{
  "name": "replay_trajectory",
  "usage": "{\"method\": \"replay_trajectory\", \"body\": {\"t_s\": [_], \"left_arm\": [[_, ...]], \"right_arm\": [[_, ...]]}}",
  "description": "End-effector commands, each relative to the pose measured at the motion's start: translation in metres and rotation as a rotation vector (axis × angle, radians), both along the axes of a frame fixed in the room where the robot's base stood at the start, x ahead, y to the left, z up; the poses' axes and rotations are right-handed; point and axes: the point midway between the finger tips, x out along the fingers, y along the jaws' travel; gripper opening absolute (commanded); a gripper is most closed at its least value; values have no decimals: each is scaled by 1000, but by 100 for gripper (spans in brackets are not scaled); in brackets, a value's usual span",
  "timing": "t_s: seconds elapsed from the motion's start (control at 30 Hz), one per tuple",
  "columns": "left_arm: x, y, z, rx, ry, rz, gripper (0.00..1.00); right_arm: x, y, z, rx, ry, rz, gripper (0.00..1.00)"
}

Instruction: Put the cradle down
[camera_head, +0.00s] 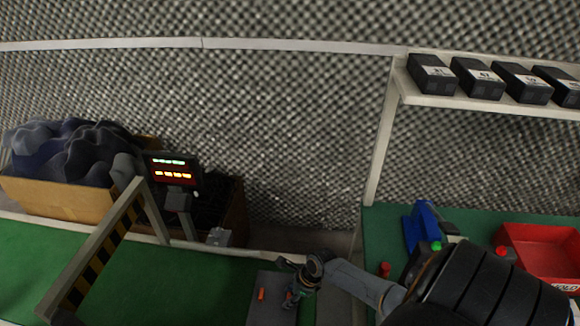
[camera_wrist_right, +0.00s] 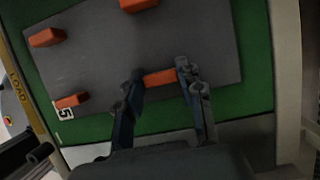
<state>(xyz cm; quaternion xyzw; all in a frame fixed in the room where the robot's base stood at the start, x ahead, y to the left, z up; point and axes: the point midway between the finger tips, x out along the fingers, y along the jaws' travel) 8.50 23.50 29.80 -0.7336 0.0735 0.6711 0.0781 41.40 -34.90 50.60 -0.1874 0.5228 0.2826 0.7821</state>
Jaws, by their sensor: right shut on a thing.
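The cradle (camera_head: 261,315) is a flat dark grey plate with orange blocks, at the bottom middle of the head view. In the right wrist view the cradle (camera_wrist_right: 195,40) fills the upper middle, with several orange blocks and a small white tag marked 5. My right gripper (camera_head: 294,294) is over the plate's right part. In the wrist view my right gripper (camera_wrist_right: 160,82) has its two fingers at either end of one orange block, shut on it. The plate lies over a green surface; I cannot tell whether it touches it. My left gripper is not in view.
A green bench (camera_head: 180,285) has a striped barrier frame (camera_head: 100,245) at left. Behind are a cardboard box (camera_head: 60,198) with dark foam and a lit display (camera_head: 173,169). At right are a red bin (camera_head: 535,250), a blue object (camera_head: 425,225) and a shelf (camera_head: 480,105) of black boxes.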

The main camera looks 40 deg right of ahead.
Motion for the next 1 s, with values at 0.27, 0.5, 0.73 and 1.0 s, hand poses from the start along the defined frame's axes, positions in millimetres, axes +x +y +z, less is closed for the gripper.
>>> {"method": "replay_trajectory", "body": {"t_s": [0.27, 0.5, 0.73, 1.0], "left_arm": [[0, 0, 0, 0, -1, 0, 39], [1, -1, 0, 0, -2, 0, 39], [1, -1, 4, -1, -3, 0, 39], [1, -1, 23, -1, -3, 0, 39]], "right_arm": [[0, 1, -1, 0, 0, 1, 45], [0, 0, -1, 0, 0, 1, 60], [-2, -1, 6, -1, 2, 0, 60], [-17, -14, 55, -1, 0, 2, 60]]}}
